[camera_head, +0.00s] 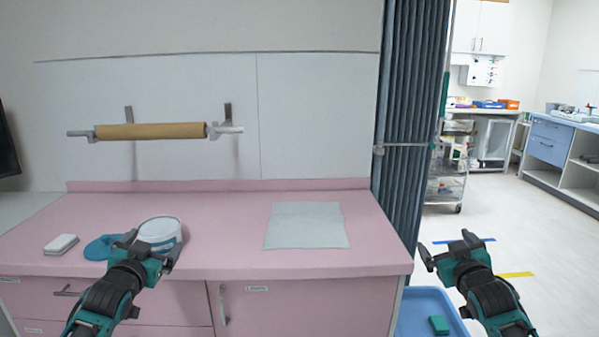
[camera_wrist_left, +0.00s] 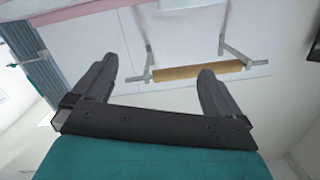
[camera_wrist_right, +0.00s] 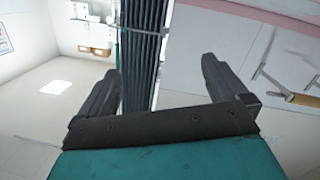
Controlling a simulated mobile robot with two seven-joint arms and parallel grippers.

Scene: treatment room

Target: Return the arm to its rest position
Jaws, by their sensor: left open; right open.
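My left gripper (camera_head: 152,248) is open and held in front of the pink counter (camera_head: 230,262), overlapping a white tub (camera_head: 160,232) in the head view. In the left wrist view its two fingers (camera_wrist_left: 158,90) stand apart with nothing between them. My right gripper (camera_head: 455,250) is open and empty. It is held to the right of the counter, above the floor near a blue bin. In the right wrist view its fingers (camera_wrist_right: 160,88) are also apart with nothing between them.
A blue cloth (camera_head: 100,248), a white block (camera_head: 61,244) and a grey-green sheet (camera_head: 305,226) lie on the counter. A brown paper roll (camera_head: 150,131) hangs on the wall. A dark curtain (camera_head: 408,110) stands right of the counter. The blue bin (camera_head: 425,305) holds a green item (camera_head: 439,325).

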